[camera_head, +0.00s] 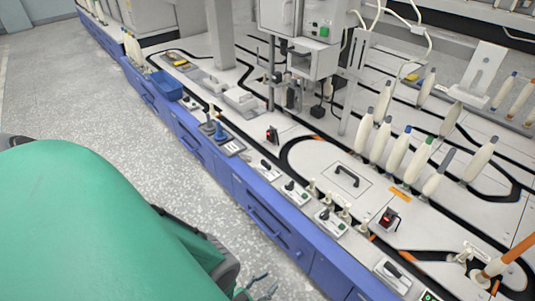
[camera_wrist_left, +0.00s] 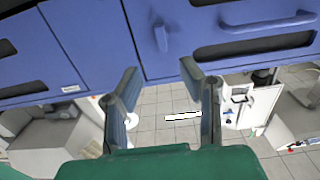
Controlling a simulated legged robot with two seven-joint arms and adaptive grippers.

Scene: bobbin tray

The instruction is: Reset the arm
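My left arm, in a green cover, fills the lower left of the head view. My left gripper (camera_head: 262,286) is at the bottom edge there, beside the blue cabinet front and over the floor. In the left wrist view the two fingers of this gripper (camera_wrist_left: 160,82) are apart with nothing between them, facing the blue cabinet doors (camera_wrist_left: 85,45). My right gripper is in neither view. Several white bobbins (camera_head: 397,154) stand on the white worktop (camera_head: 310,160) at the right of the head view, well away from the left gripper.
The worktop's blue cabinets (camera_head: 262,215) run diagonally past my left gripper. Switch boxes (camera_head: 331,222) line the worktop's front edge. A blue bin (camera_head: 165,86) sits farther back on the edge. A cabinet handle (camera_wrist_left: 268,22) juts out. The speckled floor (camera_head: 95,110) is clear at left.

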